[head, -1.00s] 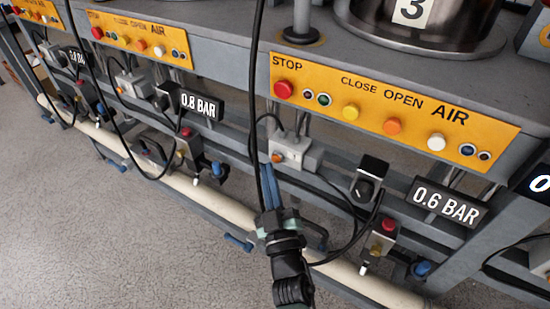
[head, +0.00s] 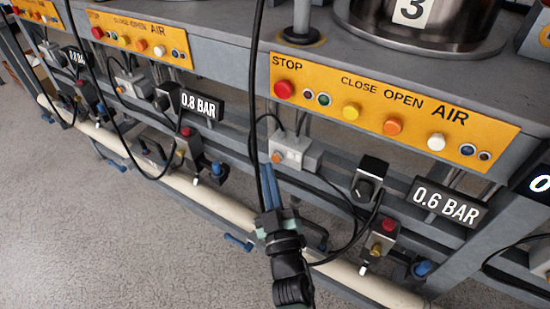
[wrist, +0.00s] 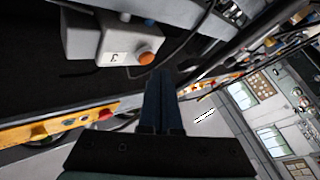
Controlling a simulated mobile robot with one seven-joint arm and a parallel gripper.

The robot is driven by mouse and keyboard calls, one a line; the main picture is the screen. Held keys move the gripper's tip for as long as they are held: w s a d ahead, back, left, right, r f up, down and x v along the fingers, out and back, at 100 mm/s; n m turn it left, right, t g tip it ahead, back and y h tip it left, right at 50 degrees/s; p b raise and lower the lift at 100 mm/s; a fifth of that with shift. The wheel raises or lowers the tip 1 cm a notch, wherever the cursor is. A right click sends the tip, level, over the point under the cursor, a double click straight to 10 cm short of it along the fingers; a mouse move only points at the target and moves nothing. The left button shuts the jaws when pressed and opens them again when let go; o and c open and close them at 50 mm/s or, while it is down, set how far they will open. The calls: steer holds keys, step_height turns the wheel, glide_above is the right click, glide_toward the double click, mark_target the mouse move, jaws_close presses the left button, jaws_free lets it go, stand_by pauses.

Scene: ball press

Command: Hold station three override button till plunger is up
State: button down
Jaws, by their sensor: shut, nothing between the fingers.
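The station three grey box (head: 298,153) hangs under the machine's front edge. An orange button (head: 276,157) is on its face. In the wrist view the box (wrist: 118,38) bears a 3, and its orange button (wrist: 147,58) is just beyond my fingertips. My gripper (head: 266,166) is shut and empty, its blue fingers pointing up at the button from below. I cannot tell whether the tips touch it. Station three's metal vessel (head: 370,40), marked 3, is cut off by the top edge, so I cannot tell the plunger's height.
A yellow panel (head: 370,128) with several buttons is above the box. A black-knobbed unit (head: 370,180) and a 0.6 BAR display (head: 447,203) are to the right. Black cables hang close to my gripper. A cream pipe (head: 205,192) runs low along the frame; open floor lies in front.

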stand_by(0.4)
steer(key=shift+w+d, duration=0.25)
steer(key=shift+w, duration=0.1)
steer(key=shift+w+d, duration=0.3)
steer(key=shift+w, duration=0.05)
stand_by(1.1)
steer(key=shift+s+a, duration=0.55)
steer(key=shift+s, duration=0.15)
steer(key=s+a, duration=0.1)
steer(key=s, duration=0.1)
steer(key=s+a, duration=0.2)
stand_by(0.4)
stand_by(0.4)
